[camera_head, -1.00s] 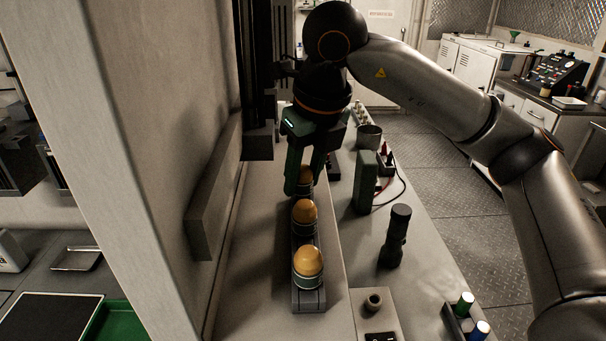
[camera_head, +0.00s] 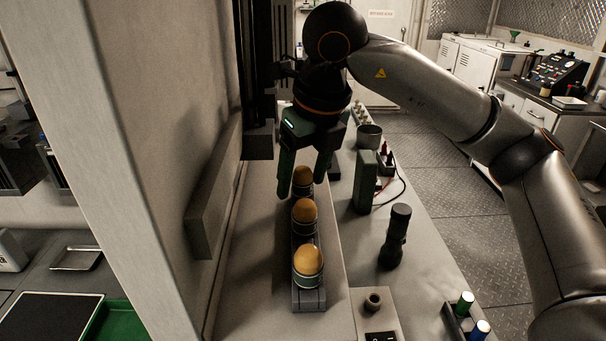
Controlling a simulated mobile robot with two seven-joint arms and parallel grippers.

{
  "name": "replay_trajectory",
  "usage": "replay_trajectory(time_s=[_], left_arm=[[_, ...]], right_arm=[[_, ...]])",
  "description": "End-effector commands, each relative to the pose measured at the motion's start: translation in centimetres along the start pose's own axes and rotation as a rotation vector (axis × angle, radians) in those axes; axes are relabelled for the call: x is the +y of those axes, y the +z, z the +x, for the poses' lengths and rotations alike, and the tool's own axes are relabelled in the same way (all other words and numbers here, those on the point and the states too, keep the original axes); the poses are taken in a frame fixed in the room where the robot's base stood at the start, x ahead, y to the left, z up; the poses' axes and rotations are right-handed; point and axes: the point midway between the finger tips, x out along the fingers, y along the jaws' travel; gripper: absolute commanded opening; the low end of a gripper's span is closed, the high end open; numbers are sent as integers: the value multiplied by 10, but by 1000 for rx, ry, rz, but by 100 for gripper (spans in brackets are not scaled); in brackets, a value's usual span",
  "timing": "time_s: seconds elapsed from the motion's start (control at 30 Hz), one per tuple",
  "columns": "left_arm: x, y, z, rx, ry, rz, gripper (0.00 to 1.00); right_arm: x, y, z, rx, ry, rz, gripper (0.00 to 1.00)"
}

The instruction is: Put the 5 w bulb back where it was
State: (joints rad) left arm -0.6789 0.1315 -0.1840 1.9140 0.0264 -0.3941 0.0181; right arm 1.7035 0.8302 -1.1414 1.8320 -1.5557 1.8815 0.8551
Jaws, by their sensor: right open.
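Three amber domed bulbs stand upright in a row in a dark narrow holder (camera_head: 309,299). The near bulb (camera_head: 308,262) and the middle bulb (camera_head: 304,212) show clearly. The far bulb (camera_head: 303,176) is partly covered by my right gripper (camera_head: 304,188). I cannot read any wattage on them. My right gripper points down with its green fingers apart, one on each side of the far bulb. It is open and nothing is clamped in it. My left gripper is not in view.
A black torch (camera_head: 395,237) stands right of the row, with a green box (camera_head: 365,181) and a metal cup (camera_head: 369,136) behind it. A socket block (camera_head: 374,302) is at the front. A pale wall panel (camera_head: 110,120) closes off the left side.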

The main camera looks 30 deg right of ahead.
Motion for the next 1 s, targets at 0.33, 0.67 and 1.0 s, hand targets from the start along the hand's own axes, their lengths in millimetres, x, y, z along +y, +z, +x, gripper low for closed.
replay_trajectory(time_s=[0.33,0.67,1.0], left_arm=[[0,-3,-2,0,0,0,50],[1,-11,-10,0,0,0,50],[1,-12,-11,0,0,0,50]], right_arm=[[0,2,-72,-6,-1,0,69],[0,1,-116,-1,-1,0,69],[0,0,-121,1,0,-1,69]])
